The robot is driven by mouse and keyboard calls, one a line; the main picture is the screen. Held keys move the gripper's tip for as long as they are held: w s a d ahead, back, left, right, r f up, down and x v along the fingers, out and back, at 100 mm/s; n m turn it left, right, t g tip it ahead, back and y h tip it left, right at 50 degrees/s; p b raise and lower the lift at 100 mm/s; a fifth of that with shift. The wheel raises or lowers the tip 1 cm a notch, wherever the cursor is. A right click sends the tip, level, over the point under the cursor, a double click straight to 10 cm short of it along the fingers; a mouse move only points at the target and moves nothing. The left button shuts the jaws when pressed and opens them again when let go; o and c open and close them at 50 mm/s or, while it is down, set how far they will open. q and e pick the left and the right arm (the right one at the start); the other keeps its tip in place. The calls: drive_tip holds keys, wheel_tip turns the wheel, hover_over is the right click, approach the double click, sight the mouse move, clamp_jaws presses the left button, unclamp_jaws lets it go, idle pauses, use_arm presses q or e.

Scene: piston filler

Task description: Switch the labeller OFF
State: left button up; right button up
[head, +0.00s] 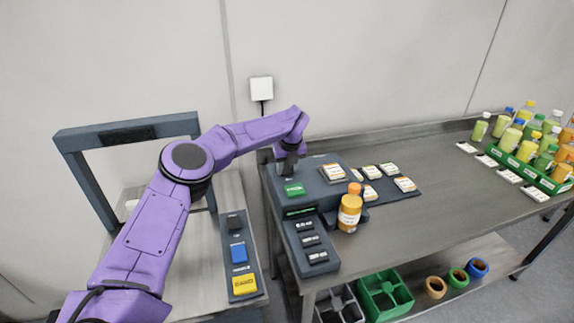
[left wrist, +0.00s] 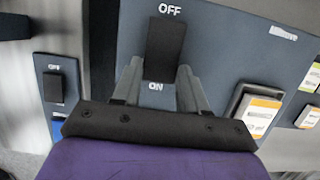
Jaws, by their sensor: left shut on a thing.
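The labeller (head: 330,192) is a dark blue-grey unit on the left end of the metal bench, with a green button and label cards on it. Its black switch (left wrist: 166,45) shows in the left wrist view, with OFF printed at its upper end and ON at its lower end. My left gripper (left wrist: 160,85) is shut on the switch, one finger on each side near the ON end. In the head view my left gripper (head: 288,163) is over the labeller's back left, and the switch is hidden there. Which way the switch is tipped I cannot tell. My right gripper is out of view.
An orange bottle (head: 350,208) stands at the labeller's front. A separate panel (head: 239,262) to the left has black, blue and yellow controls; its black switch (left wrist: 53,87) also shows in the left wrist view. A green crate (head: 545,184) of bottles is far right.

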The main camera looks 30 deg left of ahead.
sight(288, 173)
use_arm(q)
drive_tip(key=shift+w+a+r+g+h+p, duration=0.2)
drive_tip(key=shift+r+g+h+p, duration=0.1)
drive_tip(key=shift+g+h, duration=0.25)
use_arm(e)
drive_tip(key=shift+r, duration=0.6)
use_arm(q)
drive_tip(key=shift+f, duration=0.1)
drive_tip(key=o, duration=1.1)
drive_tip(key=shift+c, duration=0.2)
drive_tip(key=shift+r+b, duration=0.3)
drive_tip(key=shift+r, duration=0.15)
wheel_tip(288, 173, up, 10)
drive_tip(key=d+b, duration=0.1)
drive_tip(key=shift+s+f, duration=0.25)
drive_tip(key=shift+s, duration=0.2)
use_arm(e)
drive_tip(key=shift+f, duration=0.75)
